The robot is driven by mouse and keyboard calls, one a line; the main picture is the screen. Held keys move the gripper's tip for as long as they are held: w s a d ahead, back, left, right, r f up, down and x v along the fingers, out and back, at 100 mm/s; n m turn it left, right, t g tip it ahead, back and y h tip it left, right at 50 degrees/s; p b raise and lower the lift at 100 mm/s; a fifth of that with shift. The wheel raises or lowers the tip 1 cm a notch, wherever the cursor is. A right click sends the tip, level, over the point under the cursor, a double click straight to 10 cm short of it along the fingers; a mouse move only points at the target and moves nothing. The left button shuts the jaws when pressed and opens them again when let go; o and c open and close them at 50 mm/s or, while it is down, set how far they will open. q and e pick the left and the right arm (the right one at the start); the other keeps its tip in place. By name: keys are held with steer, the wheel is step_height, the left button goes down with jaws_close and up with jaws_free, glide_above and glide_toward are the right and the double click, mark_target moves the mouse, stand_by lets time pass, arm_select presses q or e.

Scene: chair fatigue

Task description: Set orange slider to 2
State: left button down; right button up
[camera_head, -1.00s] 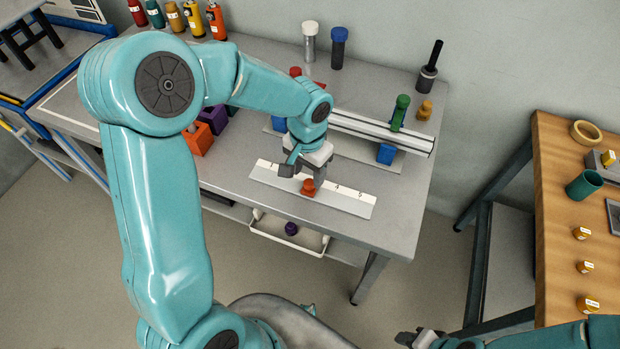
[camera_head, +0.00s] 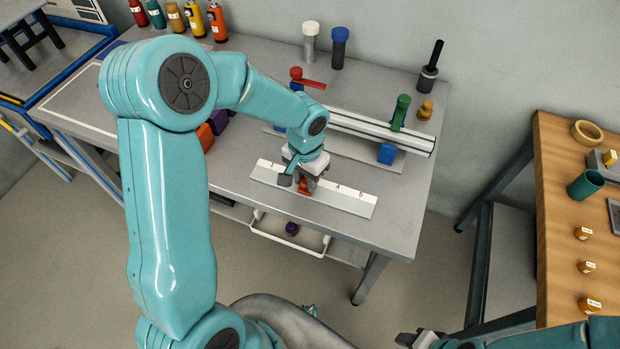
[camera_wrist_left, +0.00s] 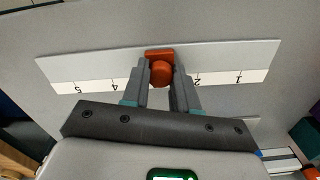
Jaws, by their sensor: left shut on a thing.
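The orange slider (camera_head: 304,187) sits on a pale rail plate (camera_head: 347,203) with a numbered white scale, near the front of the grey table. In the left wrist view the slider's knob (camera_wrist_left: 161,73) stands at about the 3 position, between the visible 4 and 2; the 3 mark itself is hidden. My left gripper (camera_head: 301,185) is down at the rail, shut on the orange slider, with one finger on each side of its knob in the wrist view (camera_wrist_left: 161,82). My right gripper (camera_head: 420,338) shows only partly at the bottom edge, and its jaws are unclear.
Behind the rail plate stand a long metal rail (camera_head: 385,132) with a green-handled piece (camera_head: 400,112), a blue block (camera_head: 387,153) and a red-handled piece (camera_head: 308,79). The table is clear right of the scale.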

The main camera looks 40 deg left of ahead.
arm_select(q)
steer(key=a, duration=0.2)
steer(key=s+a, duration=0.1)
steer(key=a, duration=0.2)
steer(key=shift+d, duration=0.1)
steer(key=c, duration=0.9)
jaws_free()
steer(key=shift+o, duration=0.2)
steer(key=shift+r, duration=0.15)
step_height(320, 180, up, 16)
steer(key=shift+s, duration=0.15)
